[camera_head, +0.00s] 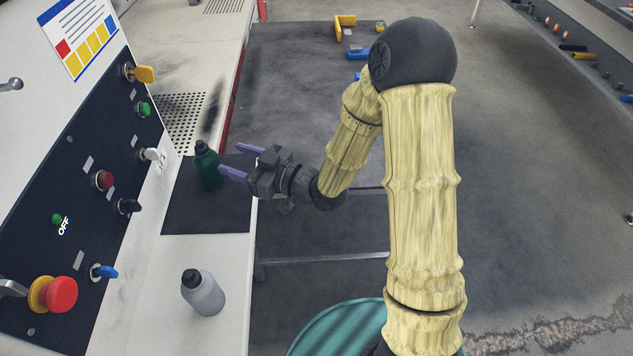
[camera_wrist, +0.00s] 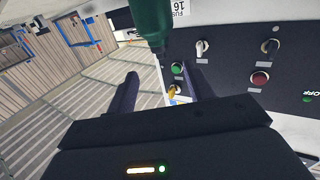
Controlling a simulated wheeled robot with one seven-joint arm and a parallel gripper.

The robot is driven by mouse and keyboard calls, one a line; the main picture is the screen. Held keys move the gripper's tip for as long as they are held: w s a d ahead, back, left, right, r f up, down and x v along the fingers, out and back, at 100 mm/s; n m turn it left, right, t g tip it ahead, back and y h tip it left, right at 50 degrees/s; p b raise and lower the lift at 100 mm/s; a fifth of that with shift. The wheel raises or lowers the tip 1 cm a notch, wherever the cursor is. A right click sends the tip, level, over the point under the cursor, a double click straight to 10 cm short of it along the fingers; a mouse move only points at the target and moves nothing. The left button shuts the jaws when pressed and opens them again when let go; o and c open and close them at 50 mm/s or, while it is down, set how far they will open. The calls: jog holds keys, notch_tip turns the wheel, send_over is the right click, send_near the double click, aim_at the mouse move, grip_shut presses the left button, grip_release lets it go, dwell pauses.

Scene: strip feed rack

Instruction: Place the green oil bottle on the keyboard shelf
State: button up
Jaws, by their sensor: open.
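The green oil bottle (camera_head: 209,170) with a black cap stands upright on a dark mat (camera_head: 205,215), on the white ledge (camera_head: 232,285) beside the control panel. This ledge looks like the keyboard shelf, though no keyboard shows. My gripper (camera_head: 231,158) is open and empty, its two purple fingers pointing left towards the bottle. The bottle is just past the fingertips, with a small gap. In the wrist view the bottle (camera_wrist: 152,22) hangs in from the top edge, beyond and between my open fingers (camera_wrist: 162,72).
A grey bottle (camera_head: 203,293) with a black cap stands nearer on the ledge. The control panel (camera_head: 85,190) with knobs and a red emergency button (camera_head: 60,294) rises at left. A dark table (camera_head: 300,80) with yellow and blue parts lies beyond my arm.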

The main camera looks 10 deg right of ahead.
jog(key=d+f+m+g+h, duration=0.1)
jog(key=d+f+m+h, duration=0.15)
jog(key=d+h, duration=0.45)
jog(key=d+f+m+h, duration=0.25)
jog(key=d+h, duration=0.25)
jog(key=d, duration=0.5)
jog(key=s+d+m+g+h, duration=0.1)
jog(key=s+d+m+g, duration=0.2)
jog(key=s, duration=0.4)
jog(key=s+d+r+m+g+h, duration=0.1)
jog(key=s+d+m+g+h, duration=0.1)
jog(key=s, duration=0.5)
jog(key=shift+d+r+m+g, duration=0.15)
jog(key=shift+d+m+g, duration=0.35)
jog(key=shift+d+m, duration=0.65)
jog(key=shift+d, duration=0.1)
